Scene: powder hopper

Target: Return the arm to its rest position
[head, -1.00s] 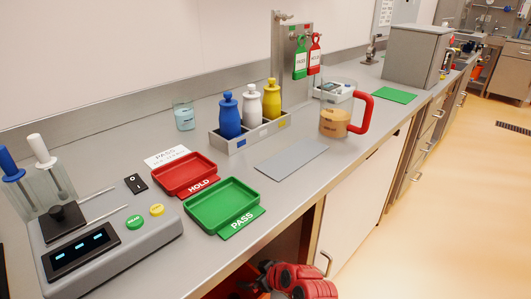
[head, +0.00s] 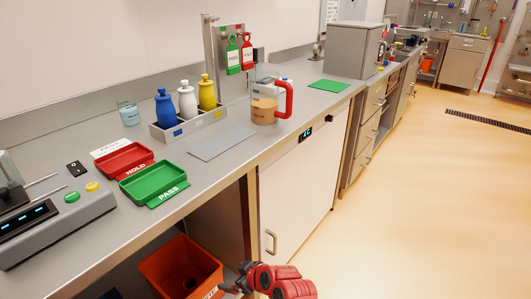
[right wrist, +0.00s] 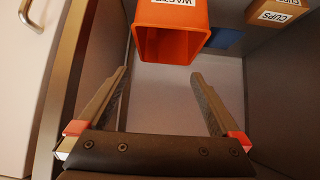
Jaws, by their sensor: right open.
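My right gripper (head: 236,280) is at the bottom of the head view, low beside the counter's open bay, with my red arm behind it. In the right wrist view its two fingers (right wrist: 160,73) are spread wide with nothing between them. The orange waste bin (head: 181,268) stands in the bay to the left of the gripper. In the right wrist view the bin (right wrist: 170,38) is beyond the fingertips, apart from them. My left gripper is not in view.
The counter above holds a green PASS tray (head: 153,183), a red HOLD tray (head: 122,160), a bottle rack (head: 190,125) and a jug (head: 264,105). A white cabinet door (head: 298,192) is right of the bay. Cups boxes (right wrist: 278,12) sit deeper in the bay. The floor at right is clear.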

